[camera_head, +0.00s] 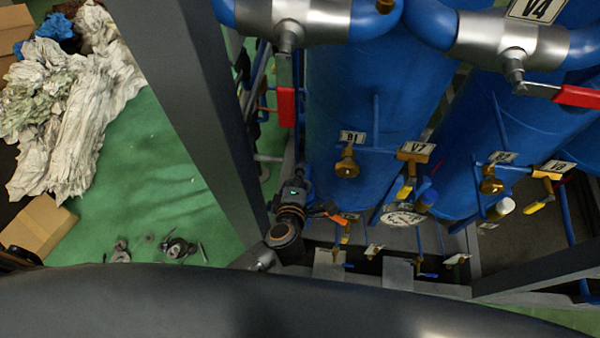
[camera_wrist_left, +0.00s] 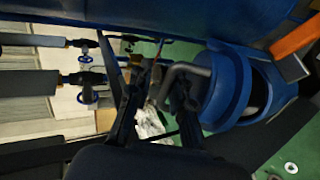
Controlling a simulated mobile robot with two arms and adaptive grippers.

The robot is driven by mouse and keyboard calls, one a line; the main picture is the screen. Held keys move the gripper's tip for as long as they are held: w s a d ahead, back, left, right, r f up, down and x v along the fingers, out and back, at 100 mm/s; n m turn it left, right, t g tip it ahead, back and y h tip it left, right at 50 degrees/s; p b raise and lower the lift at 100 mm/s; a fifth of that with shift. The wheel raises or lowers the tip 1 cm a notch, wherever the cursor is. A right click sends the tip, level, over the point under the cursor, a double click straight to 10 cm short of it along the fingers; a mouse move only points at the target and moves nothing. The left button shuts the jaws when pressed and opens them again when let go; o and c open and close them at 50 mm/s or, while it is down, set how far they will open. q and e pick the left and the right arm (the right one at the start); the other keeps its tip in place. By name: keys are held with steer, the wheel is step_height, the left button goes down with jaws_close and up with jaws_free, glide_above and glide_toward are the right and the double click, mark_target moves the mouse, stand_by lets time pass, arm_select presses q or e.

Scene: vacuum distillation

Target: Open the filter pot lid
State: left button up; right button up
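In the left wrist view a blue round filter pot (camera_wrist_left: 278,92) is at the right. A blue rimmed part that looks like its lid (camera_wrist_left: 222,95) is at its near side, with a dark hollow between them. A grey curved handle (camera_wrist_left: 180,70) reaches out from it to the left. My left gripper (camera_wrist_left: 162,80) has its two dark fingers apart, with the handle in front of or between them; contact is unclear. In the head view my left gripper (camera_head: 297,190) is beside the blue tanks, its fingers mostly hidden. My right gripper is not in view.
Blue tanks (camera_head: 375,70) with brass valves, a gauge (camera_head: 402,215) and red-handled valves (camera_head: 286,105) crowd the right. A grey frame post (camera_head: 185,85) stands left of my gripper. Green floor (camera_head: 150,190) is partly clear, with crumpled sheeting (camera_head: 85,110) and a cardboard box (camera_head: 40,228).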

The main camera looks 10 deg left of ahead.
arm_select(q)
steer(key=v, duration=1.1)
steer(key=shift+s, duration=0.2)
steer(key=shift+w+r, duration=0.1)
